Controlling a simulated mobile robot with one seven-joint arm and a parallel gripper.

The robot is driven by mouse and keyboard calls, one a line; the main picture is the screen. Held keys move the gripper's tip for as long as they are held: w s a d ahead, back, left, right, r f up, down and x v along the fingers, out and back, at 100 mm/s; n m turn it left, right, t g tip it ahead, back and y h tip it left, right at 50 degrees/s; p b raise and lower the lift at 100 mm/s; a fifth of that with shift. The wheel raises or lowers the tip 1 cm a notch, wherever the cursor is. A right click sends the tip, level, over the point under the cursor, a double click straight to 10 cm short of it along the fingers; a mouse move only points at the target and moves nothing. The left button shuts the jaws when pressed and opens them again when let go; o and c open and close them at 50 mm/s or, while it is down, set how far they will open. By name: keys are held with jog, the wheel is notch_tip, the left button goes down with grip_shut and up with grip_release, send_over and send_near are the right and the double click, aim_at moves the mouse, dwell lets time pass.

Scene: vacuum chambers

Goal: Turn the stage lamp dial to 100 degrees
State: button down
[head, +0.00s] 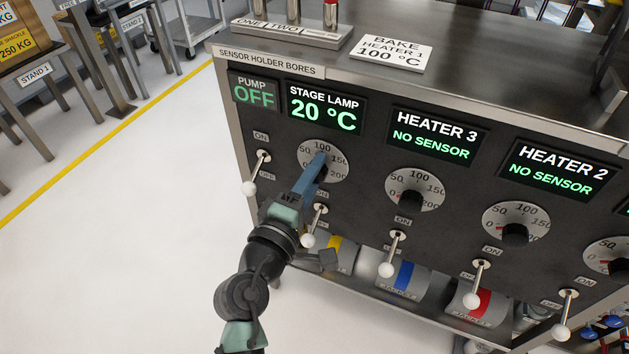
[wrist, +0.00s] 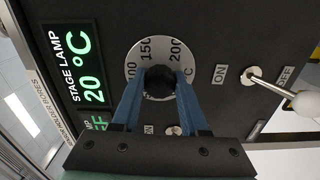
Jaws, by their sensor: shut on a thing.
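The stage lamp dial (head: 337,163) is a round grey plate marked 50 to 200 with a black knob, under the stage lamp display (head: 325,108), which reads 20 °C. In the head view, 100 is at the top of the plate. My gripper (head: 318,168) reaches the dial from below. In the wrist view its two blue fingers (wrist: 160,88) are shut on the black knob (wrist: 158,77), one on each side. The fingers cover part of the scale, and I cannot read the knob's pointer. The dial plate (wrist: 133,66) also shows in the wrist view.
A white-knobbed lever (head: 308,240) hangs below the dial, close to my arm. Another lever (head: 250,188) is at the left under the pump display (head: 254,92), which reads OFF. The heater 3 dial (head: 415,190) is to the right. A card (head: 394,50) on top reads bake heater 1 100 °C.

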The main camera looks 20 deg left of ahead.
jog(key=shift+f+m+b, duration=0.1)
jog(key=shift+m+b, duration=0.55)
jog(key=shift+m, duration=0.55)
jog(key=shift+c, duration=2.1)
grip_release()
jog(key=shift+s, duration=0.1)
jog(key=s+p, duration=0.1)
jog(key=s, duration=1.1)
jog(key=shift+s+a, duration=0.2)
jog(key=shift+s, duration=0.2)
